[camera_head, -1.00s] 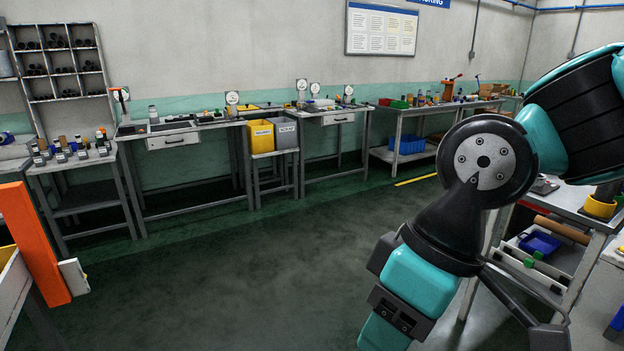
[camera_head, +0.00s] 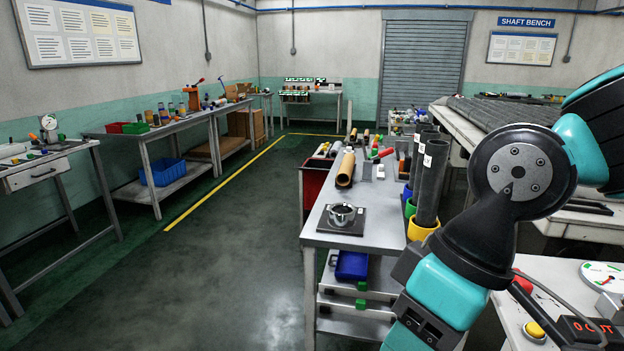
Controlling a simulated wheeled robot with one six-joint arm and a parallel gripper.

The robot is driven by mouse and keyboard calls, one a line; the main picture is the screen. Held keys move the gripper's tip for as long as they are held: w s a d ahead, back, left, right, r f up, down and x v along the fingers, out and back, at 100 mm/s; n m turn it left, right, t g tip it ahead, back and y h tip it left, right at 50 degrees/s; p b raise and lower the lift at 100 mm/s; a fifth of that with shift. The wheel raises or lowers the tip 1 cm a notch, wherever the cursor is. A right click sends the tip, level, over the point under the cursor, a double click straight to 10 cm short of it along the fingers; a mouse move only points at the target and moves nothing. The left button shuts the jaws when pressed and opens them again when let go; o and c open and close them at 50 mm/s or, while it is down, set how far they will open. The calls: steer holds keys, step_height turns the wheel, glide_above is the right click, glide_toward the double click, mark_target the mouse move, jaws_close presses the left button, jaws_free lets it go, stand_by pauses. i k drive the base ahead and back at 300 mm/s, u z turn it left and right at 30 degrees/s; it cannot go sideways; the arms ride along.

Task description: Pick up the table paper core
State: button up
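A brown tube that looks like the paper core (camera_head: 346,168) is on the grey workbench (camera_head: 385,234) right of centre. It lies lengthwise, pointing away from me, with its dark open end toward me. It is behind a round metal piece on a dark square plate (camera_head: 343,217). My arm fills the right side of the view, in front of part of the bench, and runs out of the bottom edge. My gripper is outside the picture, so its fingers cannot be seen.
Dark upright tubes (camera_head: 431,184) in coloured cups stand along the bench's right side. A lower shelf holds a blue bin (camera_head: 351,266). A red bin (camera_head: 314,185) is beside the bench. Open floor (camera_head: 225,270) lies to the left. A control table (camera_head: 578,270) is at the lower right.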

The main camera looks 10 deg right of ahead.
mark_target(343, 177)
steer(key=z, duration=0.15)
steer(key=i, duration=0.4)
steer(key=z, duration=0.15)
steer(key=k, duration=0.45)
steer(key=u, duration=0.75)
steer(key=i, duration=1.8)
steer(key=z, duration=0.5)
steer(key=i, duration=0.45)
steer(key=z, duration=0.35)
